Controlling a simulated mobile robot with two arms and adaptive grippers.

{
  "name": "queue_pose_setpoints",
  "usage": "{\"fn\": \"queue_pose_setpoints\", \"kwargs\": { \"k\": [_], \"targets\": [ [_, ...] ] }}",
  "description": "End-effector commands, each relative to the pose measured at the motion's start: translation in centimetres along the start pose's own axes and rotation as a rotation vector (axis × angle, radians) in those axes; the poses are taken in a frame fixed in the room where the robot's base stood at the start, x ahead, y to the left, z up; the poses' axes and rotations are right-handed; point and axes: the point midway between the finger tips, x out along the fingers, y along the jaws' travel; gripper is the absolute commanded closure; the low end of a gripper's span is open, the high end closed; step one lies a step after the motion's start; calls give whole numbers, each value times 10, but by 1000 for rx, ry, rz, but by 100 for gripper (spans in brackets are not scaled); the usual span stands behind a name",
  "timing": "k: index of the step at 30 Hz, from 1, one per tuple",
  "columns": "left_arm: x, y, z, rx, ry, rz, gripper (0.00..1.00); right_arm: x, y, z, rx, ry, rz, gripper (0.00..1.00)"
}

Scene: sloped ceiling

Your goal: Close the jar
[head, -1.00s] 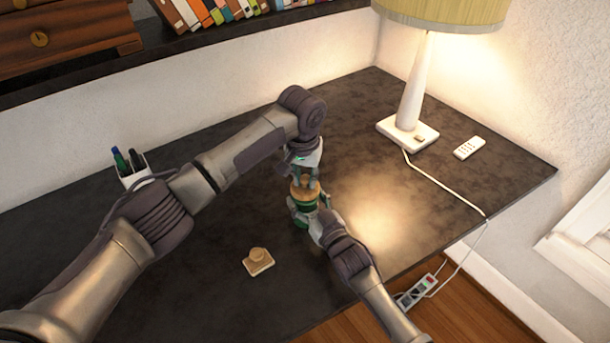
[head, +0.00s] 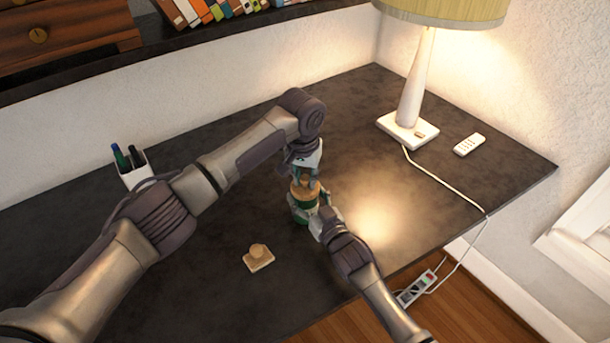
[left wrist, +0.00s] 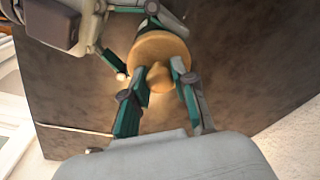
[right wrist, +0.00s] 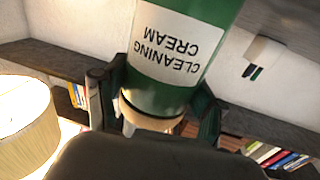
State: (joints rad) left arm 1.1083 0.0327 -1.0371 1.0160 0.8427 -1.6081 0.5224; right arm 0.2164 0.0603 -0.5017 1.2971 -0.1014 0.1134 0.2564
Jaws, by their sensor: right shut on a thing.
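The green jar (head: 303,212) is upright near the middle of the desk, with a round tan wooden lid on its mouth. Its label, "CLEANING CREAM", shows upside down in the right wrist view (right wrist: 170,45). My right gripper (right wrist: 155,100) is shut around the jar's side. My left gripper (left wrist: 160,70) points down over the lid (left wrist: 160,48), one finger on each side of its knob (left wrist: 158,77); it looks open, with small gaps to the knob. Whether the lid sits fully down is too small to tell. A tan square-based piece with a knob (head: 258,258) lies on the desk.
A white pen holder (head: 135,176) stands at the back left. A lamp (head: 408,130) and a white remote (head: 469,145) are at the back right. The lamp's cord crosses the desk's right side.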

Motion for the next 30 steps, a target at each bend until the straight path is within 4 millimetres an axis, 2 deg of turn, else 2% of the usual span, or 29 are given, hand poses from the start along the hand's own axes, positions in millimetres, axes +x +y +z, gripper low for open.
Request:
{"fn": "queue_pose_setpoints", "kwargs": {
  "k": [1, 5, 13, 17, 20, 30],
  "targets": [
    [0, 0, 0, 0, 0, 0, 65, 0, 0, 0, 0, 0, 0, 93],
    [1, 0, 0, 0, -1, 0, 44, 0, 0, 0, 0, 0, 0, 93],
    [0, 0, 0, 0, 0, 0, 44, 0, 0, 0, 0, 0, 0, 93],
    [-7, 0, 0, 1, 2, 1, 44, 0, 0, 0, 0, 0, 0, 93],
    [-21, 0, -1, 1, 3, 1, 44, 0, 0, 0, 0, 0, 0, 93],
    [-92, 0, 0, 2, 3, 0, 44, 0, 0, 0, 0, 0, 0, 93]
  ]
}}
